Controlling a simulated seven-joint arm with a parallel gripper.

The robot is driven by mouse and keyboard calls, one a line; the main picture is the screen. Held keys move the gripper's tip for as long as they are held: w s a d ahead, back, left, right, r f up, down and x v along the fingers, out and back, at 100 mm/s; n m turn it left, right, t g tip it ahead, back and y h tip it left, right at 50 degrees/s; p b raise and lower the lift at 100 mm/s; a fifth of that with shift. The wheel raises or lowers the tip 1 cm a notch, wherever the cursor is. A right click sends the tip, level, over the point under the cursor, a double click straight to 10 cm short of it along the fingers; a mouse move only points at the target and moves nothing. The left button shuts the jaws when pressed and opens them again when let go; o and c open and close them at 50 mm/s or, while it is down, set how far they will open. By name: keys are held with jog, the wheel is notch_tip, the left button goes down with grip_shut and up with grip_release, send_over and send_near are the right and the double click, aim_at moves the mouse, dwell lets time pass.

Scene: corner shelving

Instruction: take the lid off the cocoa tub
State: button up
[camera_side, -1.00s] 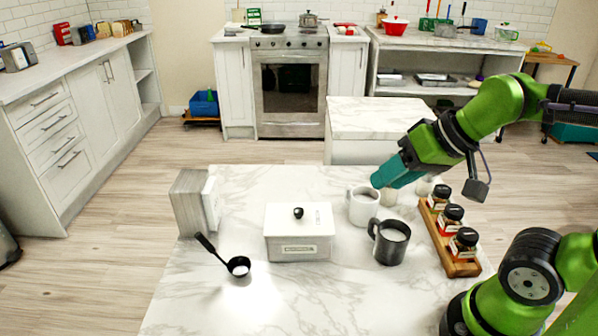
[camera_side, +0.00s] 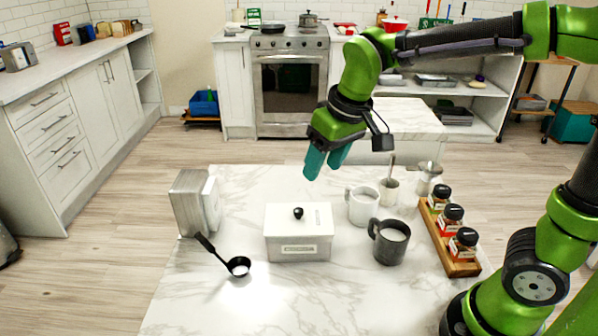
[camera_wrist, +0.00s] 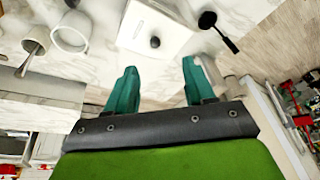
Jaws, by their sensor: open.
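The cocoa tub (camera_side: 298,250) is a white square box with a label on its front, standing on the marble counter. Its white lid (camera_side: 318,216) is on, with a round black knob (camera_side: 298,212) on top. The wrist view shows the lid (camera_wrist: 165,20) and the knob (camera_wrist: 155,42) ahead of the fingertips. My gripper (camera_side: 325,172) hangs above the counter, behind and slightly right of the tub, with teal fingers pointing down. In the wrist view my gripper (camera_wrist: 158,75) is open, with nothing between the fingers. It is apart from the knob.
A white mug (camera_side: 362,208) and a dark mug (camera_side: 389,246) stand close right of the tub. A spice rack (camera_side: 458,262) is further right. A black scoop (camera_side: 238,266) lies front left, and a napkin holder (camera_side: 188,204) stands back left. The front counter is clear.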

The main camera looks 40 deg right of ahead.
jog(key=w+r, duration=0.1)
jog(key=w, duration=0.2)
send_over(299, 210)
jog(key=s, duration=0.2)
jog(key=shift+n+h, duration=0.3)
jog(key=shift+h, duration=0.1)
jog(key=f, duration=1)
jog(key=shift+w+a+f, duration=0.15)
jog(key=shift+a+f, duration=0.05)
jog(key=shift+f, duration=0.15)
jog(key=shift+d+x, duration=0.2)
jog(key=shift+x, duration=2.45)
grip_shut()
